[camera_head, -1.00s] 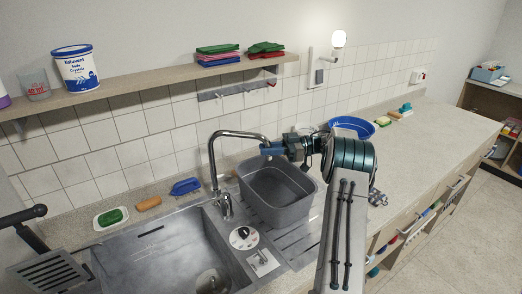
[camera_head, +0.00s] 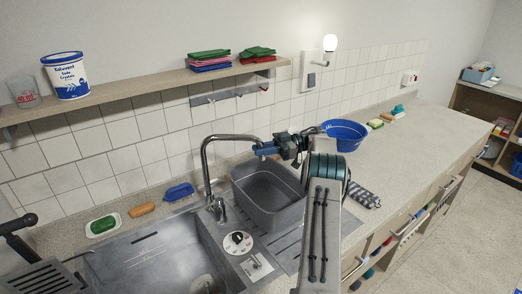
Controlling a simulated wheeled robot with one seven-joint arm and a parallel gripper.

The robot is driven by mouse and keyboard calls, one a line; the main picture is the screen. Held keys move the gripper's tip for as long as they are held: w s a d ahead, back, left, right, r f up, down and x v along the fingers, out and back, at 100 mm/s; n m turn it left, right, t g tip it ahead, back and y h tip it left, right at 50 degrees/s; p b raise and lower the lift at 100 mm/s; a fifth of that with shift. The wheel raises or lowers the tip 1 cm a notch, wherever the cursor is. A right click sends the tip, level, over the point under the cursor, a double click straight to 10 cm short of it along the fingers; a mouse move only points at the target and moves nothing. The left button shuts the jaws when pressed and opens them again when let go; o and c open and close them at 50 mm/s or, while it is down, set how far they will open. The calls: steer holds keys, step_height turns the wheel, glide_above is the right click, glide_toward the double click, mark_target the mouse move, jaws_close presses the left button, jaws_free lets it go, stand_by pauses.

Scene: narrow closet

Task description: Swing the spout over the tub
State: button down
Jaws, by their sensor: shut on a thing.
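The chrome spout (camera_head: 226,137) rises from the tap base beside the sink and arches to the right. Its outer end hangs over the grey tub (camera_head: 257,208), which stands on the drainer right of the sink. My gripper (camera_head: 262,149) is at the spout's outer end, above the tub's back part, and is shut on the spout. The fingers hide the very tip of the spout. The tub looks empty.
The steel sink (camera_head: 165,262) lies left of the tub. A blue basin (camera_head: 343,135) stands behind my arm on the counter. A blue scoop (camera_head: 178,192), a brown brush (camera_head: 142,210) and a soap dish (camera_head: 103,225) line the sink's back edge. A shelf (camera_head: 150,92) runs above.

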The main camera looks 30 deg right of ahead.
steer(key=c, duration=1.3)
jaws_free()
steer(key=shift+w+a+r, duration=0.1)
steer(key=shift+w+r, duration=0.1)
steer(key=shift+r, duration=0.15)
steer(key=shift+c, duration=0.2)
steer(key=shift+f, duration=0.15)
steer(key=shift+r+b, duration=0.35)
steer(key=shift+r, duration=0.05)
step_height(320, 180, up, 3)
steer(key=shift+r+b, duration=0.15)
steer(key=shift+b, duration=0.45)
steer(key=s+d+r, duration=0.7)
steer(key=s, duration=0.2)
steer(key=shift+d+b, duration=0.25)
steer(key=shift+b, duration=0.15)
steer(key=shift+f, duration=0.1)
